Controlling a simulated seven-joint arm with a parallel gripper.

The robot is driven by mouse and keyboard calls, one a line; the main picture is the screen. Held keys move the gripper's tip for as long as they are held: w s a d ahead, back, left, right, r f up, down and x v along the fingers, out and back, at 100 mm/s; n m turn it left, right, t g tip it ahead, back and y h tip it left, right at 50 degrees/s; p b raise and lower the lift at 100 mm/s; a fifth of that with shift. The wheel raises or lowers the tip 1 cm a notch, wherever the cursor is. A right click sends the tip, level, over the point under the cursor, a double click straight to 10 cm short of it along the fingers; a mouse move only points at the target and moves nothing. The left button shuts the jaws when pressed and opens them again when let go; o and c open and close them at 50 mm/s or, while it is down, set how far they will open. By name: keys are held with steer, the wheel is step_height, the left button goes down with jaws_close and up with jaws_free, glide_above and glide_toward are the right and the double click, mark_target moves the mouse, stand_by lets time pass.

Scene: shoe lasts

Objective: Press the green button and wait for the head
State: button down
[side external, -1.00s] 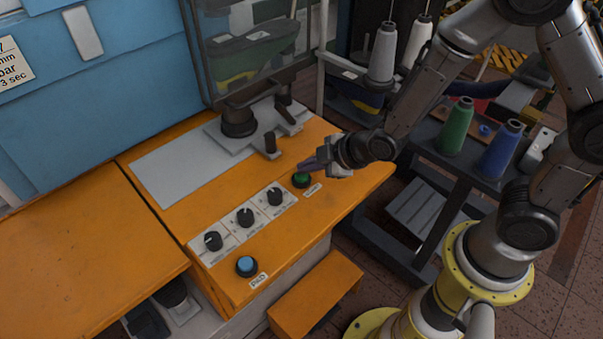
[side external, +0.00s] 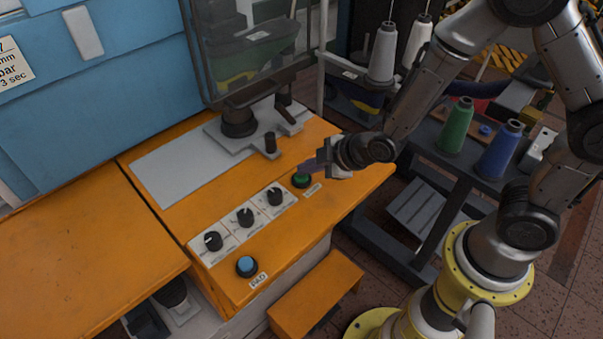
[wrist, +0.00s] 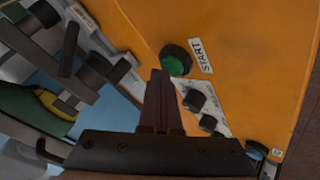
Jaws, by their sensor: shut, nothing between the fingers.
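The green button (side external: 302,180) sits in a dark round collar near the right end of the orange worktop. It also shows in the wrist view (wrist: 176,64), beside a white START label (wrist: 201,55). My gripper (side external: 310,166) is shut and empty, its fingertips very close to the button in the side view. In the wrist view the shut fingers (wrist: 160,76) end just short of the button's image, with its green face uncovered. I cannot tell whether they touch it. A dark cylindrical part (side external: 238,122) stands on the grey plate (side external: 213,131) below the clear guard; the head is not clearly identifiable.
Several black knobs (side external: 245,217) and a blue PAD button (side external: 247,265) line the worktop's front. The clear guard (side external: 255,55) stands behind. Green (side external: 456,127) and blue (side external: 501,150) thread cones stand on a dark cart at right. The worktop's left part is clear.

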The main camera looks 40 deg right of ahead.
steer(key=shift+r, duration=0.8)
steer(key=shift+r, duration=2.5)
steer(key=shift+d, duration=0.1)
step_height(320, 180, up, 8)
steer(key=t, duration=0.2)
glide_above(307, 177)
steer(key=w+d, duration=0.1)
steer(key=d, duration=0.2)
steer(key=s+d+r+m+h, duration=0.1)
steer(key=s+d+r+m, duration=0.2)
steer(key=s+r, duration=0.3)
steer(key=s+d+f+m+g+h, duration=0.1)
steer(key=s+d+m+g, duration=0.2)
steer(key=s, duration=1.5)
steer(key=m+g, duration=0.2)
steer(key=m, duration=0.3)
steer(key=shift+d+f, duration=0.2)
steer(key=shift+f, duration=0.1)
